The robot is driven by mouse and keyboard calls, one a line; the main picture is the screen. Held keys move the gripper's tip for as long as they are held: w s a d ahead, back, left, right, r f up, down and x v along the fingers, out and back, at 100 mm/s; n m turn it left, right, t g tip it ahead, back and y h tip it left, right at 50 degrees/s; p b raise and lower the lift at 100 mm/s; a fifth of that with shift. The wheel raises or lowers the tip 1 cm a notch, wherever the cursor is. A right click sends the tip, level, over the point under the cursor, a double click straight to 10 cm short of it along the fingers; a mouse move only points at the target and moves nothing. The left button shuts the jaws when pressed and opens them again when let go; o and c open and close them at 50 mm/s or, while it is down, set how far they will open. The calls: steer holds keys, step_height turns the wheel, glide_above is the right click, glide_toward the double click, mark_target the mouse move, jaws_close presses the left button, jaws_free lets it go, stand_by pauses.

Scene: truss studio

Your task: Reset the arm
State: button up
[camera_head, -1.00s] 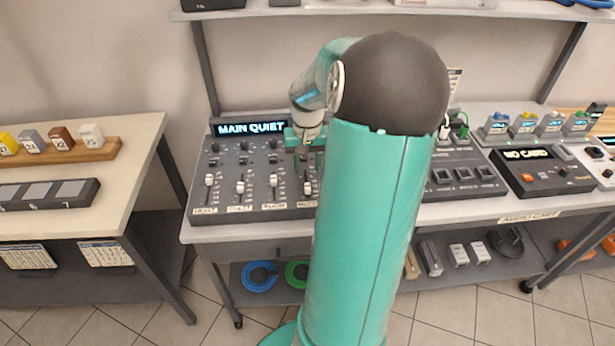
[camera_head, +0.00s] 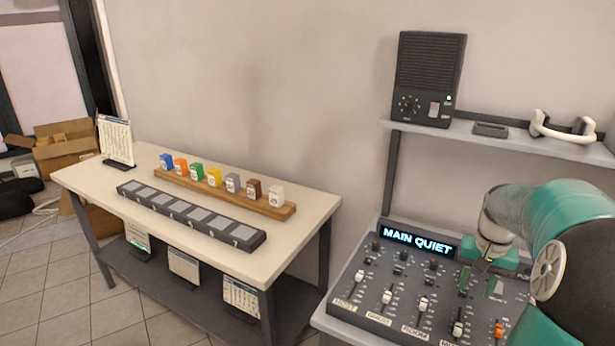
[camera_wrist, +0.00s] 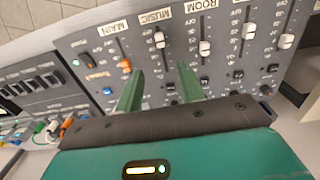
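My gripper (camera_wrist: 160,70) is open and empty in the wrist view, with its two green fingers apart over the grey mixer panel (camera_wrist: 215,62). The fingertips point toward the row of faders, near the MUSIC and ROOM labels. I cannot tell whether they touch the panel. In the head view, my gripper (camera_head: 480,278) is at the right part of the mixer (camera_head: 388,278), right of the lit "MAIN QUIET" display (camera_head: 417,240). My teal arm with its black joint covers the mixer's right side.
A shelf (camera_head: 485,138) above the mixer holds a black intercom box (camera_head: 428,78) and a white headset-like item (camera_head: 562,130). At left, a table (camera_head: 85,182) bears a wooden rack (camera_head: 262,207) of coloured blocks and a dark strip (camera_head: 190,214). Cables (camera_wrist: 52,126) lie beside the mixer.

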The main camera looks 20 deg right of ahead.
steer(key=w+a+r+n+t+h, duration=0.1)
steer(key=a+r+n+t, duration=0.2)
steer(key=a, duration=1.1)
steer(key=a+r+n+h, duration=0.1)
steer(key=a+r+n, duration=0.35)
steer(key=a, duration=0.95)
steer(key=s+a+n+t+y, duration=0.2)
steer(key=s+a, duration=0.3)
steer(key=a, duration=0.4)
steer(key=shift+a+r+t, duration=0.15)
steer(key=shift+a+t, duration=0.15)
steer(key=shift+a, duration=0.1)
steer(key=shift+s+d, duration=0.15)
